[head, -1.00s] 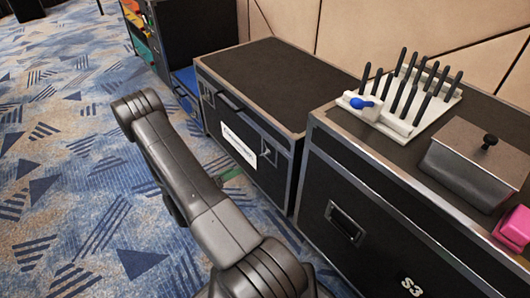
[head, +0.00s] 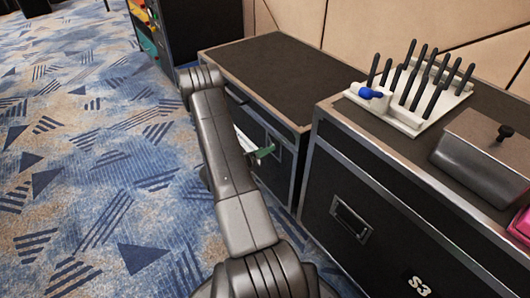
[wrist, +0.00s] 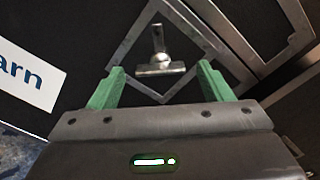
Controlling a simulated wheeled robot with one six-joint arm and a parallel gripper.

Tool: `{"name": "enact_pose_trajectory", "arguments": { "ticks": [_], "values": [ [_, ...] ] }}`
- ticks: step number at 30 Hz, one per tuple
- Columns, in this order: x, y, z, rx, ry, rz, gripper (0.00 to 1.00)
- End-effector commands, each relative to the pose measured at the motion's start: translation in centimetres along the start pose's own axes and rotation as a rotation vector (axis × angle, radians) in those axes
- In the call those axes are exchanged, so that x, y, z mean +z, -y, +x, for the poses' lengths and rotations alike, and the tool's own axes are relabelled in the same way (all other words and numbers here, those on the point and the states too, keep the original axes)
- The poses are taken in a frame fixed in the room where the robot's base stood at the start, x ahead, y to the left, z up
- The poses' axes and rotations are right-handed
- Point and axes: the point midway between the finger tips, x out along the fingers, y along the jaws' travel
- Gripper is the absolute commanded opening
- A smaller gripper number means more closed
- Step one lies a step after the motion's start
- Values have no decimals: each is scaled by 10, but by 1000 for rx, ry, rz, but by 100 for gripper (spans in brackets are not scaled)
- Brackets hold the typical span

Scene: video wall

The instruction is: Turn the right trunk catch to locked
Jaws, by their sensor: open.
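The black trunk (head: 262,75) with metal edges stands low beside the wall. In the wrist view its right catch (wrist: 160,68) is a silver T-shaped piece. Its wide bar lies crosswise at the bottom, with a narrow stem above it, inside a metal frame that looks like a diamond. My gripper (wrist: 160,70) is open, its two green fingers on either side of the catch's bar with gaps to both. I cannot tell how far the fingertips are from the trunk face. In the head view my gripper (head: 263,152) is at the trunk's front, mostly behind my arm.
A larger case marked S3 (head: 330,185) stands close on the right. On it are a white rack (head: 408,120) with several black rods, a blue-ended piece (head: 371,93), a grey lidded box (head: 480,160) and a pink object (head: 522,226). Patterned carpet (head: 100,180) is open on the left.

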Motion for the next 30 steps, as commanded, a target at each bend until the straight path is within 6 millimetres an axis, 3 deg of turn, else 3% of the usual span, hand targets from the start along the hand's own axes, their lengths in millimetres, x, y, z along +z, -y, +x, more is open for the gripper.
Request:
{"name": "enact_pose_trajectory", "arguments": {
  "ticks": [6, 14, 21, 30],
  "values": [
    [0, 0, 12, -1, 0, 0, 73],
    [0, 0, 12, 0, 0, 0, 73],
    [0, 0, 12, 0, 0, 0, 28],
    [0, 0, 12, 0, 0, 35, 28]
  ]
}}
